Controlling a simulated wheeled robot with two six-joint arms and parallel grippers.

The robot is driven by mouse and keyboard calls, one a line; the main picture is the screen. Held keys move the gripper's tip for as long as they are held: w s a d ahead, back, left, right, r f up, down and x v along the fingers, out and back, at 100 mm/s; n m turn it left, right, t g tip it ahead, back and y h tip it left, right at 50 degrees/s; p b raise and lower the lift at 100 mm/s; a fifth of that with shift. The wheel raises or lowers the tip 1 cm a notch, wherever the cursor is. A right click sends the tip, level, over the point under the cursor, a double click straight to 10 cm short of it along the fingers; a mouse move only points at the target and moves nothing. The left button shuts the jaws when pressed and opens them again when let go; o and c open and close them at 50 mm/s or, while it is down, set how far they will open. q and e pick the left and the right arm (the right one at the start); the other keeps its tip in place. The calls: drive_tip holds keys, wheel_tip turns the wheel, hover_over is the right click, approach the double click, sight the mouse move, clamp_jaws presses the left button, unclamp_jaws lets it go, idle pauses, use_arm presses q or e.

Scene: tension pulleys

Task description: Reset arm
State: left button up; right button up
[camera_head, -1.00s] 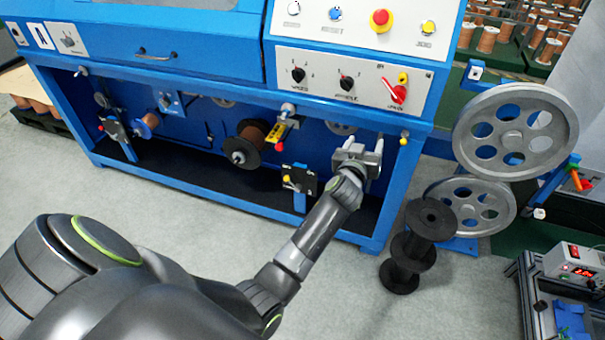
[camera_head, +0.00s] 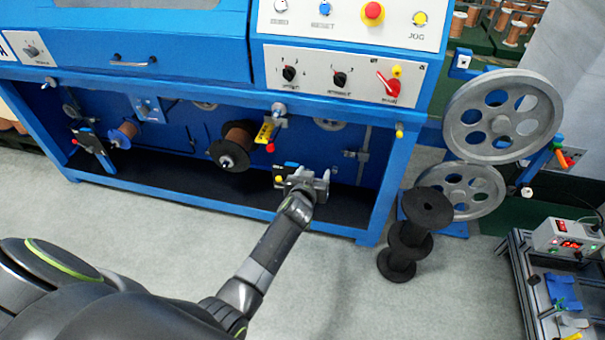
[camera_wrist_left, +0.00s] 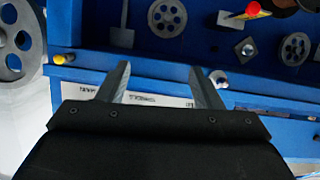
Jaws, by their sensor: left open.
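My left gripper (camera_head: 307,180) is in front of the lower bay of the blue machine (camera_head: 180,185) in the head view. Its two fingers stand apart with nothing between them. In the left wrist view the open fingers (camera_wrist_left: 160,82) point toward the machine's blue front. My left arm reaches in from the lower left. A small black block with a yellow knob (camera_head: 279,180) shows just left of the gripper, partly hidden by it. My right gripper is not in view.
Copper wire spools (camera_head: 236,140) sit inside the machine bay. Stacked black spools (camera_head: 411,240) stand on the floor to the right. Two grey pulley wheels (camera_head: 500,118) are behind them. A small controller box (camera_head: 566,238) sits on a frame at right. The grey floor in front is clear.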

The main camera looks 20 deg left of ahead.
use_arm(q)
drive_tip(key=shift+s+a+f, duration=0.2)
drive_tip(key=shift+f, duration=0.05)
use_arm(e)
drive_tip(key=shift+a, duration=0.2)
